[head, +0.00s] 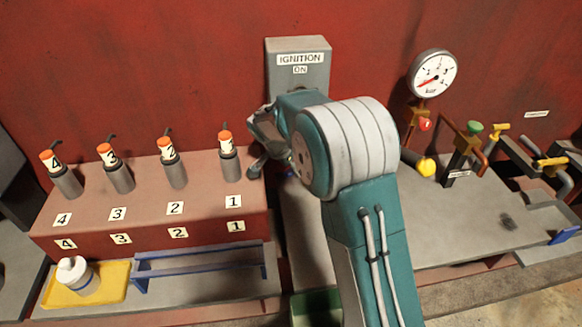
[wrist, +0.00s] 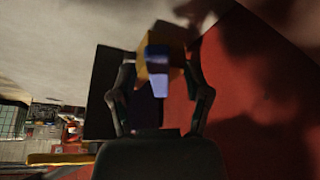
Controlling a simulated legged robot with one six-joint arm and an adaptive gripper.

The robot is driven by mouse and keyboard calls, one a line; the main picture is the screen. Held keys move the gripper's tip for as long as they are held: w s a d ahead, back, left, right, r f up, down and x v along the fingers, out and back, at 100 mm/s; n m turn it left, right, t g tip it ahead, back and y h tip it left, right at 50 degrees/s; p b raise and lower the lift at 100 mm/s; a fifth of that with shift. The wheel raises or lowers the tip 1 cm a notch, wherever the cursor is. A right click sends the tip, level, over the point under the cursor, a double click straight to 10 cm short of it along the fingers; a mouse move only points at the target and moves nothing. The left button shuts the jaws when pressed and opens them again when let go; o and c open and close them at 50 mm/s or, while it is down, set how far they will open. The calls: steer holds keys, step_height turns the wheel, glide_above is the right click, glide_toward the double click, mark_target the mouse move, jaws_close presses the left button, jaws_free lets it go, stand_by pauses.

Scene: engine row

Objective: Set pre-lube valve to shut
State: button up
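I cannot tell which valve is the pre-lube valve, because the small labels are unreadable. In the head view, a valve with a green knob (head: 474,127) stands on the right bench above a white label. Yellow handles (head: 550,162) sit on dark pipes further right. A yellow ball-like knob (head: 426,166) shows just right of my arm. My gripper (head: 258,150) is left of my arm, below the ignition box, partly hidden by my wrist. In the wrist view its fingers (wrist: 160,100) stand apart. An orange and blue-white piece (wrist: 158,70) appears between or beyond them; contact is unclear.
The grey ignition box (head: 298,65) reads ON. Several numbered, orange-topped cylinders (head: 172,170) stand on the left red block. A round gauge (head: 432,76) rises behind the right bench (head: 445,230).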

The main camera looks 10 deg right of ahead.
steer(key=shift+r, duration=0.1)
steer(key=v, duration=1.1)
steer(key=shift+a+r, duration=0.25)
steer(key=shift+r, duration=0.05)
